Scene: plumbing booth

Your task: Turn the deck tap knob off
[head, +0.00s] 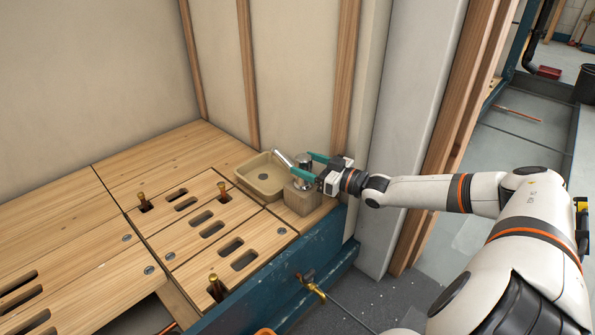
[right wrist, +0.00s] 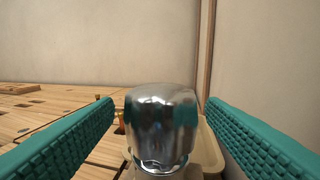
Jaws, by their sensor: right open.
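The deck tap has a chrome knob (right wrist: 161,122) that fills the middle of the right wrist view. In the head view the tap's chrome spout (head: 284,158) slants up to the left over a small tan basin (head: 243,181). The tap stands on a wooden block (head: 301,199) at the right end of the bench. My right gripper (head: 308,165) is open, with its teal fingers on either side of the knob. In the right wrist view gaps show between the knob and both fingers (right wrist: 160,125). My left gripper is not in view.
The wooden bench top (head: 60,222) has slots and several brass fittings standing in it. A brass tap (head: 314,287) sticks out from the blue front edge (head: 270,275). A pale post (head: 410,120) and wall studs stand close behind my right arm.

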